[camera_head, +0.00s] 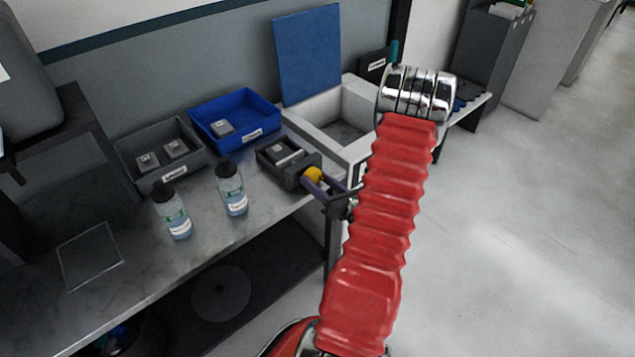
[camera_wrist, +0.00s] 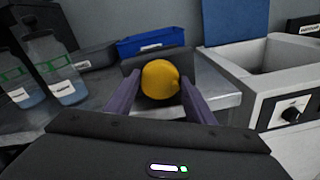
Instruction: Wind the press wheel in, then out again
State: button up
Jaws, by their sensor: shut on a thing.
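The press (camera_head: 291,162) is a dark grey block near the front edge of the bench, with a light grey piece in it. Its yellow wheel (camera_head: 313,175) faces the front edge. In the wrist view the yellow wheel (camera_wrist: 160,79) looks round and sits between my two purple fingers. My gripper (camera_head: 322,184) is shut on the wheel, one finger on each side of it. The dark press body (camera_wrist: 152,62) shows behind the wheel in the wrist view. The wheel's far side and its shaft are hidden.
Two clear bottles (camera_head: 231,188) (camera_head: 173,211) stand left of the press. Behind are a grey bin (camera_head: 160,156) with small blocks and a blue bin (camera_head: 235,119). A white basin (camera_head: 344,125) lies right of the press. The floor at right is clear.

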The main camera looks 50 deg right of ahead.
jog(key=shift+f, duration=0.1)
dwell(0.4)
jog(key=o, duration=0.8)
jog(key=shift+c, duration=0.2)
jog(key=shift+s, duration=0.15)
jog(key=f+v, duration=0.1)
jog(key=v, duration=1.2)
jog(key=shift+s+r, duration=0.3)
jog(key=shift+r, duration=0.2)
jog(key=shift+a, duration=0.1)
